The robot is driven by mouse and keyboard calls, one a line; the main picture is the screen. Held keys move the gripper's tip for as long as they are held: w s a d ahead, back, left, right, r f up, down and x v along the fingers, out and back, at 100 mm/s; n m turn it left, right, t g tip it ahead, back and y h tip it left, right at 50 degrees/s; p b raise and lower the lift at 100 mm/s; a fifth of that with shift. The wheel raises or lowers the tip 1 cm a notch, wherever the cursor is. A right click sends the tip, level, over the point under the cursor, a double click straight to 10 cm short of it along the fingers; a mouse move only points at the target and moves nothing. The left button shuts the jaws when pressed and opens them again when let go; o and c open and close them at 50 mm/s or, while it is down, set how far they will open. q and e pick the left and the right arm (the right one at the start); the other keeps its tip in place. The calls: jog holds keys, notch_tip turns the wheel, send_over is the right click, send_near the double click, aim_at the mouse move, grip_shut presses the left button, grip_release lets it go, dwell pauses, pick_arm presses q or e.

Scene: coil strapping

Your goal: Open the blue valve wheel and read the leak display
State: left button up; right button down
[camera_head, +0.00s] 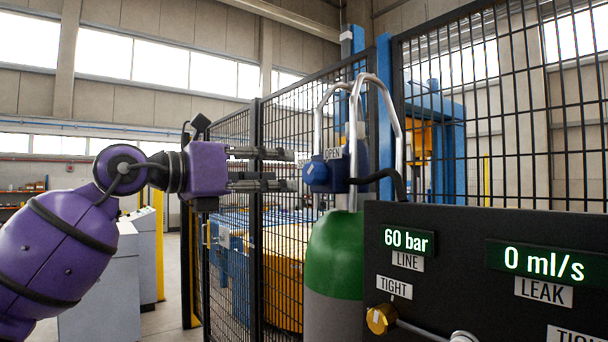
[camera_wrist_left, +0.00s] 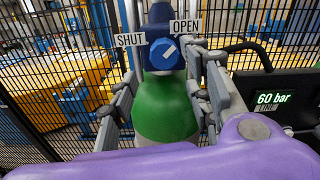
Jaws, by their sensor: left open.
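The blue valve wheel (camera_head: 309,173) sits at the top of a green-shouldered gas cylinder (camera_head: 335,255). In the left wrist view the wheel (camera_wrist_left: 165,53) faces me, with a white mark tilted to the upper right, between a SHUT label (camera_wrist_left: 130,40) and an OPEN label (camera_wrist_left: 185,27). My left gripper (camera_head: 292,170) is open, its fingers pointing at the wheel from the left. In the left wrist view its fingers (camera_wrist_left: 166,92) stand either side of the cylinder neck; contact with the wheel cannot be told. The leak display (camera_head: 543,264) reads 0 ml/s. My right gripper is not seen.
The line display (camera_head: 408,240) reads 60 bar on a dark panel (camera_head: 450,221) at the lower right. A brass fitting (camera_head: 381,319) sits below a TIGHT label. A metal guard (camera_head: 399,130) arches over the valve, and black mesh fencing (camera_head: 500,110) stands behind. A black hose leaves the valve rightward.

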aim_at(306, 175)
pick_arm(q)
jog(key=p+x, duration=0.1)
jog(key=x, duration=0.5)
jog(key=shift+w+d+r, duration=0.1)
jog(key=shift+d+r, duration=0.05)
jog(key=shift+d, duration=0.05)
jog(key=shift+w+d, duration=0.15)
jog(key=shift+d, duration=0.1)
jog(key=shift+w+d, duration=0.1)
jog(key=shift+w, duration=0.05)
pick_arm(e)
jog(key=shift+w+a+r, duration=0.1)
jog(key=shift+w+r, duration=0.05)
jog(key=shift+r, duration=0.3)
pick_arm(q)
jog(key=shift+c, duration=0.2)
